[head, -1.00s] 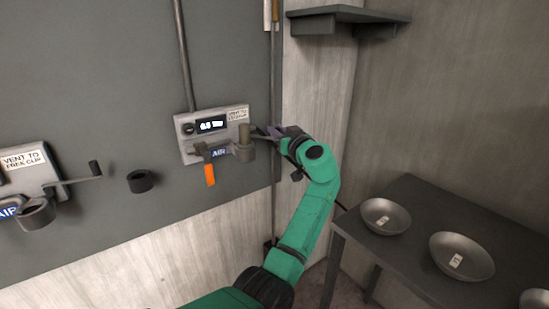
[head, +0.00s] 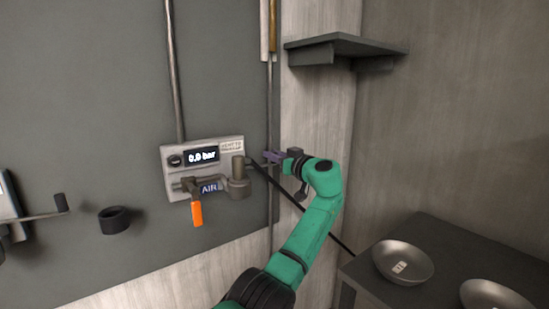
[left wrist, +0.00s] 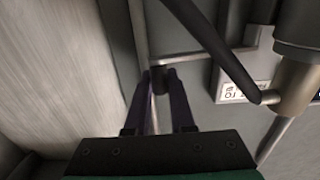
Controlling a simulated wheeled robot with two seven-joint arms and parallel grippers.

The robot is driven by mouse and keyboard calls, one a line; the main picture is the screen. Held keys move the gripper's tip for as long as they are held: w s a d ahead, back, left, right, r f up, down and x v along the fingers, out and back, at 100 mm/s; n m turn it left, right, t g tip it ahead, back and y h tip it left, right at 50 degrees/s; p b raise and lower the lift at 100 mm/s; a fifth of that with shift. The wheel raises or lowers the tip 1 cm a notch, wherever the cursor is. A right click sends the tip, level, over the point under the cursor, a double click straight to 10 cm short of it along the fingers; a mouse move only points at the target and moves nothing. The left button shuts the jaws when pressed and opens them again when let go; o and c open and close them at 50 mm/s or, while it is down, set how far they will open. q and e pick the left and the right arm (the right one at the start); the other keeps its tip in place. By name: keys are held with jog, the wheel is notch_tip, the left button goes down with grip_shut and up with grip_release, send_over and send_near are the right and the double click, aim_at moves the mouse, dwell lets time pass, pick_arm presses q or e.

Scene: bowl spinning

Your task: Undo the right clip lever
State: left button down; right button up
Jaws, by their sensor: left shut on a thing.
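The right clip lever is a thin rod (left wrist: 190,55) with a dark end knob (left wrist: 160,82), seen in the left wrist view beside the right wall unit. That unit (head: 233,146) has a display reading 0.0 bar, an AIR label and an orange handle (head: 196,213) hanging down. My left gripper (head: 270,157) is at the unit's right side. In the left wrist view its purple fingers (left wrist: 160,77) are shut on the knob, one on each side. In the head view the gripper mostly hides the lever's end. My right gripper is not in view.
A thin dark bar (head: 272,184) slants down from the unit past my left arm. A black ring holder (head: 114,220) and another lever knob (head: 61,202) are to the left. A shelf (head: 340,45) is above; a dark table (head: 440,235) with metal bowls (head: 404,262) is at right.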

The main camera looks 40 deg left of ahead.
pick_arm(q)
jog(key=shift+w+a, duration=0.1)
jog(key=shift+a, duration=0.05)
dwell(0.3)
jog(key=c, duration=0.8)
grip_release()
jog(key=shift+o, duration=0.2)
jog(key=b+v, duration=0.3)
jog(key=v, duration=1.1)
jog(key=shift+d, duration=0.3)
